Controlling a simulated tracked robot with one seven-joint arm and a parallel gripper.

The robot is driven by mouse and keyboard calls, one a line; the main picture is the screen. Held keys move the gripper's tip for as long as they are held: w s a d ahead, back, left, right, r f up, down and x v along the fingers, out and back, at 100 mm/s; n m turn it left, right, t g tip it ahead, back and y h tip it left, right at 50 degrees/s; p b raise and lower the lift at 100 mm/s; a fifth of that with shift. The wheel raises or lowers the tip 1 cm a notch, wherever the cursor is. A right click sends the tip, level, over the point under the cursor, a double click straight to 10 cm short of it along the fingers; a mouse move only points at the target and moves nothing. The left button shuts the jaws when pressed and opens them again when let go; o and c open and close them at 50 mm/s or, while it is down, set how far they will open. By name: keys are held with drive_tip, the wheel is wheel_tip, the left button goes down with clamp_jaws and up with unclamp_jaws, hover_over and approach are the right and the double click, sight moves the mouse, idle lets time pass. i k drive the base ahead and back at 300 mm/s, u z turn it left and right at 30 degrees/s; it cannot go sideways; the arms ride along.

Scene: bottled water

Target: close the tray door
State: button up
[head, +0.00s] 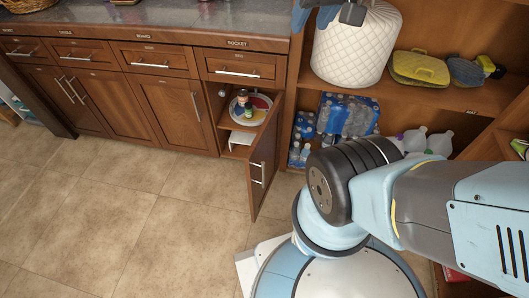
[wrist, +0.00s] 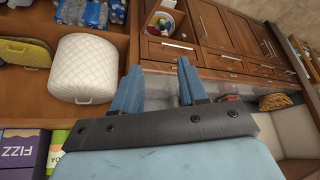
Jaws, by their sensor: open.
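The tray door (head: 262,165) is a brown wooden cabinet door with a metal handle. It stands swung wide open, jutting out over the floor in the head view. Behind it the cabinet (head: 228,140) shows a round tray (head: 262,100) with small bottles on it. The open cabinet also shows at the top of the wrist view (wrist: 172,42). My gripper (wrist: 157,82) is open, with two blue fingers apart and nothing between them. It also shows at the top of the head view (head: 328,14), raised in front of the white quilted container and apart from the door.
A white quilted container (head: 357,45) and a yellow-topped case (head: 422,68) stand on the right shelf. Packs of water bottles (head: 345,115) and several jugs are below. A dark countertop (head: 160,20) runs above closed drawers. The tiled floor (head: 110,205) at left is clear.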

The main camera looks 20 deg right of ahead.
sight(261, 160)
drive_tip(key=z, duration=0.35)
drive_tip(key=k, duration=1.3)
drive_tip(key=u, duration=1.1)
drive_tip(key=i, duration=1.05)
drive_tip(key=z, duration=0.1)
